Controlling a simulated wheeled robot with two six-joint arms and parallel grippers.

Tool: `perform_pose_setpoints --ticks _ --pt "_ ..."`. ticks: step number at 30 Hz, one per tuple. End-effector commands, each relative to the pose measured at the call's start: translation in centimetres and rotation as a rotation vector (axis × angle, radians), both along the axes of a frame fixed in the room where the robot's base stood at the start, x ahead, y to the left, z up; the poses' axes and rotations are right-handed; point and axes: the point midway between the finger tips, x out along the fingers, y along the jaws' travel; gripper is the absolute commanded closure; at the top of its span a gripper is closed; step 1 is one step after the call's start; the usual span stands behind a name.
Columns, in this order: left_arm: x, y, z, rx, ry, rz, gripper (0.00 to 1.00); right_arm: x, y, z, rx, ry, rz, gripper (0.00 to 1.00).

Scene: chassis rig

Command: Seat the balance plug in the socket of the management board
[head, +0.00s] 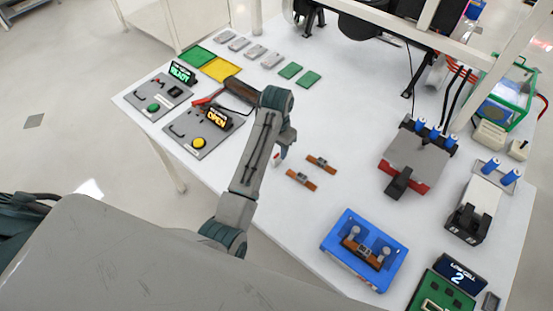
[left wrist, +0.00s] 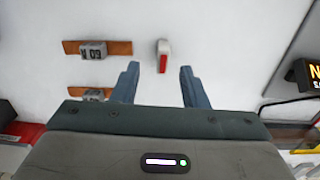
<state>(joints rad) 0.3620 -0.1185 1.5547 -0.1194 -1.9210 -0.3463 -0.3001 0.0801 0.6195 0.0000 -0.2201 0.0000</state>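A small white and red piece, which looks like the balance plug (left wrist: 163,56), lies on the white table. It also shows small beside my left gripper in the head view (head: 277,158). My left gripper (left wrist: 160,84) is open and empty above the table. The plug is just beyond the fingertips and between their lines, apart from both. A green board (head: 438,294) beside a display reading "LOW CELL 2" (head: 461,275) is at the lower right in the head view; I cannot make out the socket. My right gripper is in neither view.
Two brown strips with grey blocks (head: 320,164) lie close to the left gripper. A blue tray (head: 337,262) holds a similar strip. Control boxes (head: 199,136) stand at the left, and a grey and red unit (head: 417,156) at the right. The table centre is mostly clear.

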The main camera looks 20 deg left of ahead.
Motion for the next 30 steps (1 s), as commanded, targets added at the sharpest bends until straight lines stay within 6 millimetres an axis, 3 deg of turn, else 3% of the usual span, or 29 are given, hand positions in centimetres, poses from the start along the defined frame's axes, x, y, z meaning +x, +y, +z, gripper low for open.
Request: perform_pose_setpoints --ticks 8,18,26,30 --pt "0.2 0.1 -1.8 -0.001 -0.001 0.0 0.6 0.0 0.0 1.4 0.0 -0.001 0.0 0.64" --pt "0.7 0.3 -6.0 0.0 -0.001 0.0 0.6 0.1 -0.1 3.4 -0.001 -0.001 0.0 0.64" --pt "0.7 0.3 -6.5 -0.002 -0.005 0.0 0.6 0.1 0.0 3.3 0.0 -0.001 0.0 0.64" --pt "0.7 0.3 -6.5 -0.002 -0.005 0.0 0.84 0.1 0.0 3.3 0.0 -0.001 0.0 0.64"
